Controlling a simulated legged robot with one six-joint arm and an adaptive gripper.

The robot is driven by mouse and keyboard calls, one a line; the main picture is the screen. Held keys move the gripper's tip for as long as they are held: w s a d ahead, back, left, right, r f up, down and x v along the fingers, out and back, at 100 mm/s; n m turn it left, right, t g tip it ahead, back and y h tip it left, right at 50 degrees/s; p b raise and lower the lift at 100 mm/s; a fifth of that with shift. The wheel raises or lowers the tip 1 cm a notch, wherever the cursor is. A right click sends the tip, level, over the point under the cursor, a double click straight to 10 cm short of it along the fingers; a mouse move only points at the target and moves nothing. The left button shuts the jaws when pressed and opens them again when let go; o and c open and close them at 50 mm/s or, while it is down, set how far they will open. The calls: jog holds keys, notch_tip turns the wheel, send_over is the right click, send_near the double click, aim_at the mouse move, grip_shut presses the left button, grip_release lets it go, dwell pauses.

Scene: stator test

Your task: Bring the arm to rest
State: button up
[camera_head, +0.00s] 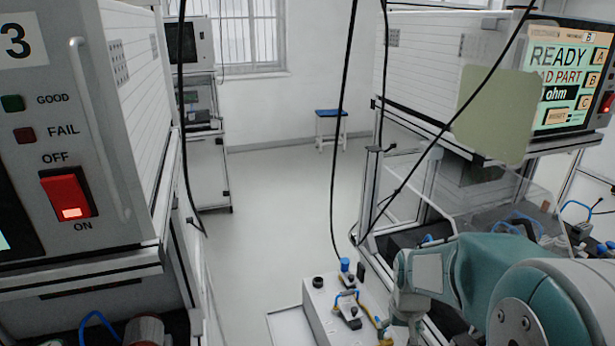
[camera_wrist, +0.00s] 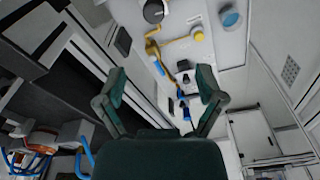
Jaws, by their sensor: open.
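My arm, teal and grey, is folded at the lower right of the head view, in front of the right-hand test station. My gripper (camera_wrist: 163,84) shows in the wrist view with its two dark green fingers spread apart. Nothing is between the fingers. Beyond them is a pale surface with a yellow knob (camera_wrist: 198,35), a black round knob (camera_wrist: 154,11) and a yellow cable. The fingertips touch nothing that I can see. The gripper's fingers cannot be made out in the head view.
Test machine 3 (camera_head: 62,120) stands close at left, with a red switch (camera_head: 68,195). At right, another machine's screen (camera_head: 566,80) reads READY. Black cables (camera_head: 345,110) hang across the middle. Floor (camera_head: 270,210) is clear between the stations, back to a blue stool (camera_head: 332,113).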

jog(key=s+a+r+t, duration=0.2)
jog(key=s+r, duration=0.5)
jog(key=s, duration=0.1)
jog(key=s+a+r+t, duration=0.2)
jog(key=s+a+r, duration=0.1)
jog(key=s+r, duration=0.4)
jog(key=shift+s+r+n+t, duration=0.35)
jog(key=shift+r+n+t, duration=0.05)
jog(key=shift+r, duration=0.25)
jog(key=shift+a, duration=0.1)
dwell(1.2)
